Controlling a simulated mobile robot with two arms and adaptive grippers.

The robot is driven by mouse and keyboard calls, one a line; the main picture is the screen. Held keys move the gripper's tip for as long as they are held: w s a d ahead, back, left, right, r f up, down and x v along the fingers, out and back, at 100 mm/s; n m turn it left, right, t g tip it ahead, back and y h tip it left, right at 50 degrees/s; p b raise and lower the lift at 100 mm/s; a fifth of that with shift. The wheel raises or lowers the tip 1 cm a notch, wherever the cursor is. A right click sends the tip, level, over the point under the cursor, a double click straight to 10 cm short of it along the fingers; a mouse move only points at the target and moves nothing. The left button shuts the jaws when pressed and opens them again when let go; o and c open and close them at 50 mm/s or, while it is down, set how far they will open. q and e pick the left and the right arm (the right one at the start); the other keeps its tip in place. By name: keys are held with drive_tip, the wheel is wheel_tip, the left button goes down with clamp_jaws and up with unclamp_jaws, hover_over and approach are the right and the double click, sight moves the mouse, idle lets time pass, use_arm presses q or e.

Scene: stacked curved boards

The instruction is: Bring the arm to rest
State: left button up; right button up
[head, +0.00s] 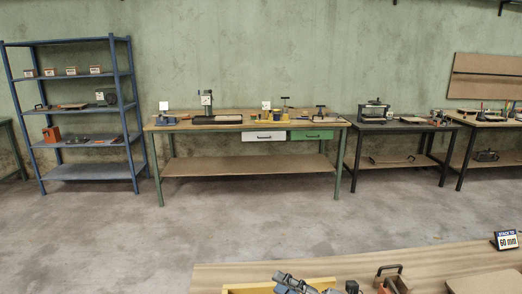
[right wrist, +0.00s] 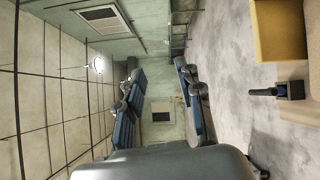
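My right gripper (head: 292,281) is at the bottom edge of the head view, over or beside the near wooden bench (head: 400,262); most of its arm is cut off. In the right wrist view, its two fingers (right wrist: 160,88) stand well apart, with nothing between them but the distant wall. My left gripper is not in view. I cannot make out a stack of curved boards.
A yellow-edged object (head: 248,288) and a dark-handled tool (head: 390,272) are on the near bench, close to the right gripper. Open floor (head: 250,222) separates this bench from the back workbench (head: 250,126) and blue shelf (head: 85,171).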

drive_tip(key=d+r+m+t+h, duration=0.2)
drive_tip(key=d+m+t+h, duration=0.55)
drive_tip(key=m, duration=0.75)
drive_tip(key=s+d+f+m+g+h, duration=0.3)
drive_tip(key=s+d+f+m+h, duration=0.4)
drive_tip(key=f+m, duration=0.3)
drive_tip(key=s+f+m+g, duration=0.2)
drive_tip(key=s+f+g, duration=0.35)
drive_tip(key=s, duration=0.45)
drive_tip(key=s+f+m+g, duration=0.3)
drive_tip(key=s+f+g, duration=0.25)
drive_tip(key=s, duration=0.55)
wheel_tip(320, 180, down, 26)
drive_tip(key=s+r+g, duration=0.1)
drive_tip(key=g, duration=0.1)
drive_tip(key=s+d+f, duration=0.1)
drive_tip(key=s+f, duration=0.7)
drive_tip(key=s+d+f, duration=0.2)
drive_tip(key=s+f, duration=0.7)
drive_tip(key=shift+s+d+f+n+g, duration=0.15)
drive_tip(key=shift+d+f+n+g, duration=0.15)
drive_tip(key=shift+n+g, duration=0.1)
